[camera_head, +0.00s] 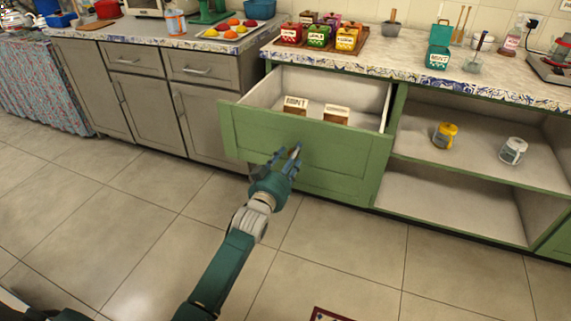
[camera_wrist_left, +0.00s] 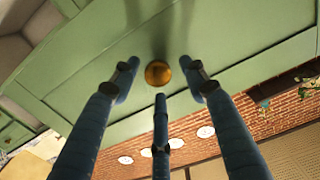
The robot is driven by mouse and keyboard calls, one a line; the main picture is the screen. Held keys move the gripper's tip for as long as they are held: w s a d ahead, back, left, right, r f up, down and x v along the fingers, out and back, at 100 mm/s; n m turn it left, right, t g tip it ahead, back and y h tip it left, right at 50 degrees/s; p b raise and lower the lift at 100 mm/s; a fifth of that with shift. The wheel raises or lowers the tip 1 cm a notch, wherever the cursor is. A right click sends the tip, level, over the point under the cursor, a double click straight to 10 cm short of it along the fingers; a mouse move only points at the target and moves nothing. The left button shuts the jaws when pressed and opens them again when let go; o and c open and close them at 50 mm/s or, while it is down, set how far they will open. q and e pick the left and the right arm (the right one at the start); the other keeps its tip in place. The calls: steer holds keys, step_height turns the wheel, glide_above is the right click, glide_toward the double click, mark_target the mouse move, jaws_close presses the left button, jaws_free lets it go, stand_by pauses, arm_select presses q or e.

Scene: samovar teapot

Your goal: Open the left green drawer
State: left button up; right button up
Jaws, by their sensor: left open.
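The left green drawer (camera_head: 330,160) is pulled out from the green cabinet in the head view. Its inside is visible, with two small labelled boxes (camera_head: 296,104) in it. My left gripper (camera_head: 287,155) is in front of the drawer's face, towards its left half. In the left wrist view the fingers (camera_wrist_left: 161,85) are spread around a round brass knob (camera_wrist_left: 158,73) on the green front (camera_wrist_left: 100,50). The fingers are open, and I cannot tell whether any of them touches the knob. The knob is hidden by the gripper in the head view. My right gripper is not in view.
Open green shelves right of the drawer hold a yellow mug (camera_head: 445,134) and a grey mug (camera_head: 512,150). Red, green and yellow tins (camera_head: 318,36) stand on the counter above. Grey cabinets (camera_head: 150,105) are on the left. The tiled floor (camera_head: 340,250) in front is mostly clear.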

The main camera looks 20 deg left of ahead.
arm_select(q)
steer(key=s, duration=1.1)
steer(key=shift+s+a, duration=0.25)
steer(key=shift+s, duration=0.05)
steer(key=shift+r, duration=0.1)
